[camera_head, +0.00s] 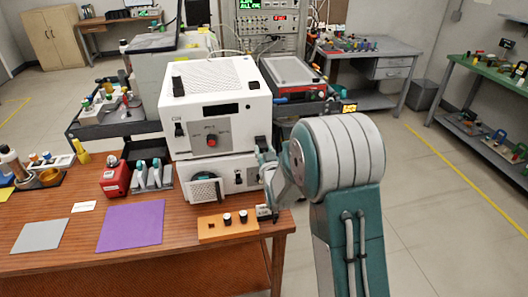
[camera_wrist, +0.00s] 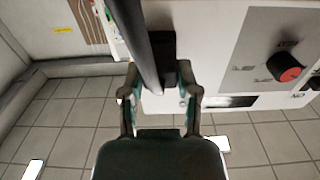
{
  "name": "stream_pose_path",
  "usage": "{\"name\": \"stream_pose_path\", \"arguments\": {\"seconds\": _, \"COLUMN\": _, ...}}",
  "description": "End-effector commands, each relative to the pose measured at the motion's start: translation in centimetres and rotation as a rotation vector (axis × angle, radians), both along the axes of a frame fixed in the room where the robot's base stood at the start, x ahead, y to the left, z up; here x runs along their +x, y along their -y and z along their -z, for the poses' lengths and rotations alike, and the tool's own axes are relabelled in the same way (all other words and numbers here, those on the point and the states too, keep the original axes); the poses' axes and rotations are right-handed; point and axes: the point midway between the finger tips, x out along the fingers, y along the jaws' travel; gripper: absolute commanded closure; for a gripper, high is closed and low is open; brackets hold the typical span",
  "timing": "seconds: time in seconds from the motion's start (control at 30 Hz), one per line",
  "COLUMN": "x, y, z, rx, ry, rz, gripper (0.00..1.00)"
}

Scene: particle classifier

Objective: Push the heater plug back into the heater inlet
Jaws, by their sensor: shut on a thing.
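The white particle classifier (camera_head: 214,97) stands on the wooden table, its front with a red button toward me. My gripper (camera_head: 262,150) is at its right side, near the front edge. In the wrist view my gripper (camera_wrist: 160,75) is shut on a dark block, which I take as the heater plug (camera_wrist: 163,48). The white housing (camera_wrist: 225,60) lies close at the right. The heater inlet is not clearly seen, and I cannot tell whether the plug touches it.
An orange block with black knobs (camera_head: 228,226) lies at the table's right front, below my gripper. A red box (camera_head: 114,180), a purple mat (camera_head: 132,226) and a grey mat (camera_head: 40,237) lie left. A red-fronted device (camera_head: 293,80) stands behind. Open floor (camera_head: 430,200) is at the right.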

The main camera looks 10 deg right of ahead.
Motion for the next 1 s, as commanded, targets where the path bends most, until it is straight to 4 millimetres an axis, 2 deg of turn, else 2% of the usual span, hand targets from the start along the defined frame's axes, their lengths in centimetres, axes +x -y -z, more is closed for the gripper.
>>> {"name": "stream_pose_path", "arguments": {"seconds": 0.07, "x": 0.2, "y": 0.0, "z": 0.0, "rx": 0.0, "ry": 0.001, "rz": 0.0, "gripper": 1.0}}
{"name": "stream_pose_path", "arguments": {"seconds": 0.1, "x": 0.2, "y": 0.0, "z": 0.0, "rx": 0.0, "ry": 0.001, "rz": 0.0, "gripper": 0.41}}
{"name": "stream_pose_path", "arguments": {"seconds": 0.13, "x": 0.2, "y": 0.0, "z": 0.0, "rx": 0.0, "ry": 0.001, "rz": 0.0, "gripper": 0.27}}
{"name": "stream_pose_path", "arguments": {"seconds": 0.17, "x": 0.2, "y": 0.0, "z": 0.0, "rx": 0.0, "ry": 0.001, "rz": 0.0, "gripper": 0.18}}
{"name": "stream_pose_path", "arguments": {"seconds": 0.63, "x": -0.3, "y": 0.0, "z": 0.0, "rx": 0.0, "ry": 0.001, "rz": 0.0, "gripper": 0.18}}
{"name": "stream_pose_path", "arguments": {"seconds": 0.77, "x": -2.1, "y": 0.0, "z": 0.0, "rx": 0.0, "ry": -0.001, "rz": 0.0, "gripper": 0.18}}
{"name": "stream_pose_path", "arguments": {"seconds": 1.0, "x": -7.0, "y": -0.1, "z": 0.0, "rx": 0.0, "ry": 0.0, "rz": 0.0, "gripper": 0.18}}
